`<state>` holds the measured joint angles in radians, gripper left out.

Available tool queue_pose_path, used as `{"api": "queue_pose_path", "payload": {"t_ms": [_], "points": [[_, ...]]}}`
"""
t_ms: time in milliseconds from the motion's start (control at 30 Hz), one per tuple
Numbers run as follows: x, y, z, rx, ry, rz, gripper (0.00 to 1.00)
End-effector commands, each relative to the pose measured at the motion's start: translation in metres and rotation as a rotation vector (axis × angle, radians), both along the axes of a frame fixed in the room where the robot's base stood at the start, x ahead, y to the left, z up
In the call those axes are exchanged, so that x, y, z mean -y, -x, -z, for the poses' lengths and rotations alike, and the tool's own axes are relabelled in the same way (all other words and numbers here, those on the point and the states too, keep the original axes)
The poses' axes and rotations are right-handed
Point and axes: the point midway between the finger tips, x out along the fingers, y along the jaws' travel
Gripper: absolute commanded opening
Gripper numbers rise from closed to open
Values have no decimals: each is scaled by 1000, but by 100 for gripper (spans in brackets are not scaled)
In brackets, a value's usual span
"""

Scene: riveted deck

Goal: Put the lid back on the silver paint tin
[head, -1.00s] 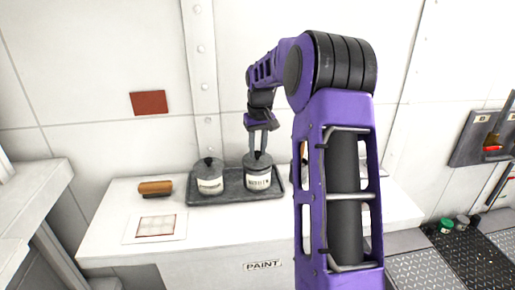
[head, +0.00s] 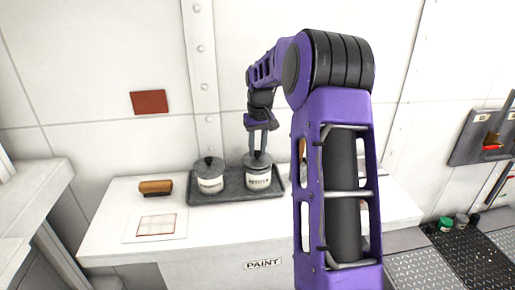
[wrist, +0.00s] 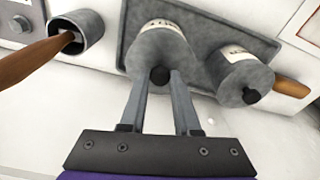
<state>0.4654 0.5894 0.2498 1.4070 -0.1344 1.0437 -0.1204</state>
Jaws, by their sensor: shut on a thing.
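The silver paint tin (head: 258,182), with a pale label, stands at the right end of the dark tray (head: 232,198) in the head view. Its grey lid (wrist: 157,52) with a black knob is on top of it in the wrist view. The lid looks level and in line with the tin; I cannot tell whether it is fully seated. My gripper (wrist: 160,78) is shut on the lid's knob, and also shows above the tin in the head view (head: 257,150). A second, similar lidded tin (head: 209,177) stands apart to the left on the tray.
A brown-handled item (head: 156,187) and a sheet with a red-edged square (head: 156,226) lie left of the tray. A grey pot (wrist: 78,30) holding a wooden handle (wrist: 30,62) stands near the tin. The white bench front (head: 180,255) is clear.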

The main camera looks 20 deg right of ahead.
Motion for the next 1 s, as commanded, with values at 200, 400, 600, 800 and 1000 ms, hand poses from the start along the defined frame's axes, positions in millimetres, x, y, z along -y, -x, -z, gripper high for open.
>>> {"api": "queue_pose_path", "payload": {"t_ms": [200,400,600,800,1000], "points": [[0,0,0,0,0,0,45],[0,0,0,0,0,0,65],[0,0,0,0,0,0,78],[0,0,0,0,0,0,95],[0,0,-1,0,0,1,95]]}}
